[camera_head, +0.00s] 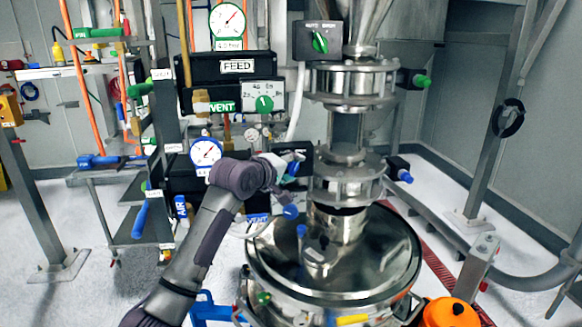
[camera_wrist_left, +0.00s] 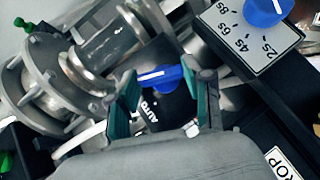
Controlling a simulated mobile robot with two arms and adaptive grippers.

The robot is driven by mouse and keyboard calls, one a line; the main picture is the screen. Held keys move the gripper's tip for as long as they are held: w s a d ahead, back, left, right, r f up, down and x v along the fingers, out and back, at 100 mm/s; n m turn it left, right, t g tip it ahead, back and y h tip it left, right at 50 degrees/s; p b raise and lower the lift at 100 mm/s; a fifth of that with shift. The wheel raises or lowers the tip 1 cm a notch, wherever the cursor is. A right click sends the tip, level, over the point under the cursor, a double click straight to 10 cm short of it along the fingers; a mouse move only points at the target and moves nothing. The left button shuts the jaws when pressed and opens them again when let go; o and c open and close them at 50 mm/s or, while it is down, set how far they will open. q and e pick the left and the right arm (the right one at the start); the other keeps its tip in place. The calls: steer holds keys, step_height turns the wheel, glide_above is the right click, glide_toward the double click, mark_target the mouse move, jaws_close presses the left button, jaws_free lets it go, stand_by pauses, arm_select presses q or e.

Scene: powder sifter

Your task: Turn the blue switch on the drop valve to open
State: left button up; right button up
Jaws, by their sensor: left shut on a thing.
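The blue switch (camera_wrist_left: 160,76) is a knob with a white pointer line on a dark box in the left wrist view. The word AUTO shows beside it; the open marking is hidden. My left gripper (camera_wrist_left: 163,85) has its green-padded fingers on either side of the knob and is shut on it. In the head view my left gripper (camera_head: 287,167) reaches the dark box left of the lower flanged drop valve (camera_head: 346,180), and its fingers partly cover the switch. My right gripper is not in view.
A blue timer dial (camera_wrist_left: 264,10) sits near the switch. A green switch (camera_head: 320,41) is on the upper box. Gauges and the FEED panel (camera_head: 236,67) stand behind my arm. A shiny round vessel (camera_head: 380,255) lies below the valve, with an orange knob (camera_head: 450,312) at its right.

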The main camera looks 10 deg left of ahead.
arm_select(q)
steer(key=shift+m+g+y, duration=0.4)
stand_by(0.3)
steer(key=o, duration=1.2)
steer(key=shift+c, duration=0.2)
steer(key=v, duration=1.2)
